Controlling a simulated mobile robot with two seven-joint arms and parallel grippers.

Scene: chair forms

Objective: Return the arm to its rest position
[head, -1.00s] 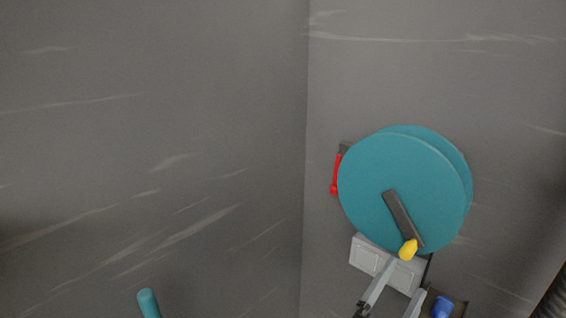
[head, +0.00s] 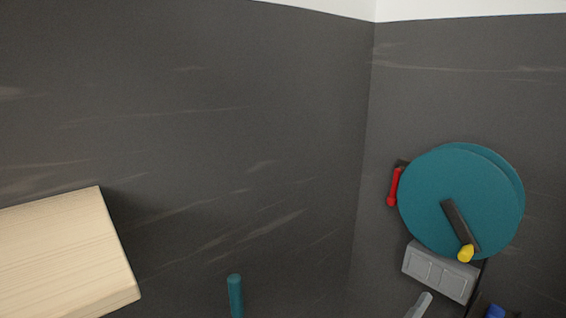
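One grey finger of a gripper, most likely my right gripper (head: 420,306), shows at the bottom edge. It stands below and left of a grey panel box (head: 440,272) on the wall. The rest of this gripper and its arm are outside the picture, so I cannot tell whether it is open or shut. Nothing is seen held. My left gripper is not in view.
A large teal wheel (head: 440,180) with a dark crank and yellow knob (head: 466,253) is on the right wall. A red handle (head: 394,187) is beside it. A blue part (head: 495,311), teal rod (head: 235,294) and pale wooden block (head: 65,255) show lower down.

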